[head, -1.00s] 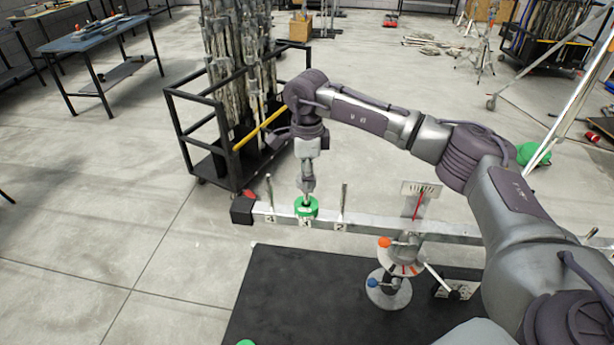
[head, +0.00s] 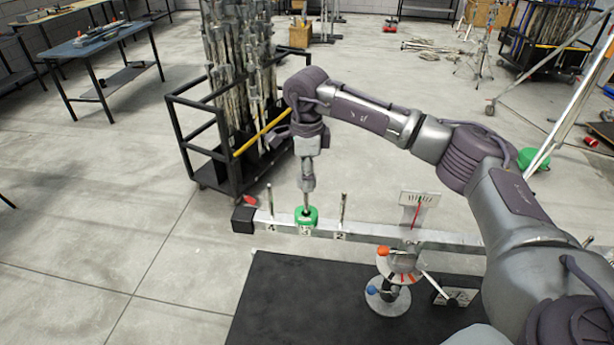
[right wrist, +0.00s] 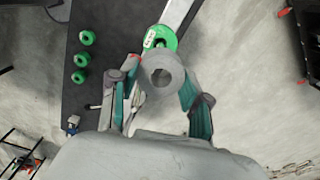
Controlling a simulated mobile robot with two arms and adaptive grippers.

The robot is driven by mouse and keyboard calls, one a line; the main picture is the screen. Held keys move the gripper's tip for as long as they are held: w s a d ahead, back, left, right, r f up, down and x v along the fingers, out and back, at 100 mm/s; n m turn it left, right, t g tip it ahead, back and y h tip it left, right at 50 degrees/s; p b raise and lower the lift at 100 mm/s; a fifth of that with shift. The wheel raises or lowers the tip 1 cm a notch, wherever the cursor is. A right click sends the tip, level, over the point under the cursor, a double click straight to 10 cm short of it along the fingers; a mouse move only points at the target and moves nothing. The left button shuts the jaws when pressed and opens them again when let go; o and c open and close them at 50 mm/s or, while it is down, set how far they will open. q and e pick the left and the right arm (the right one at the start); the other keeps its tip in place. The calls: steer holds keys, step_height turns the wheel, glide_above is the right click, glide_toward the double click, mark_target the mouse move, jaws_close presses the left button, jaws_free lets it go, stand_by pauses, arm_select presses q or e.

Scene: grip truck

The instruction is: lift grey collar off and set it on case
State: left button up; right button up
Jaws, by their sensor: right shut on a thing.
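The grey collar (right wrist: 163,57) is a thick ring with a hole through it, held between the fingers of my right gripper (right wrist: 160,78) in the right wrist view. In the head view my right gripper (head: 307,187) is above a peg on the long beam. A green collar (head: 307,217) sits around that peg, apart from the gripper; it also shows in the right wrist view (right wrist: 167,34). The grey collar is hard to make out from the head. I cannot pick out the case for certain. My left gripper is not in view.
The grey beam (head: 375,231) has other upright pegs beside this one and rests on a stand with an orange knob (head: 383,251). A dark mat (head: 290,300) lies below. Several green rings (right wrist: 81,60) lie on a dark surface. A black cart (head: 215,165) stands behind the beam.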

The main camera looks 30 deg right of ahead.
step_height(320, 180, up, 11)
steer(key=p, duration=0.6)
steer(key=shift+r, duration=0.15)
stand_by(0.8)
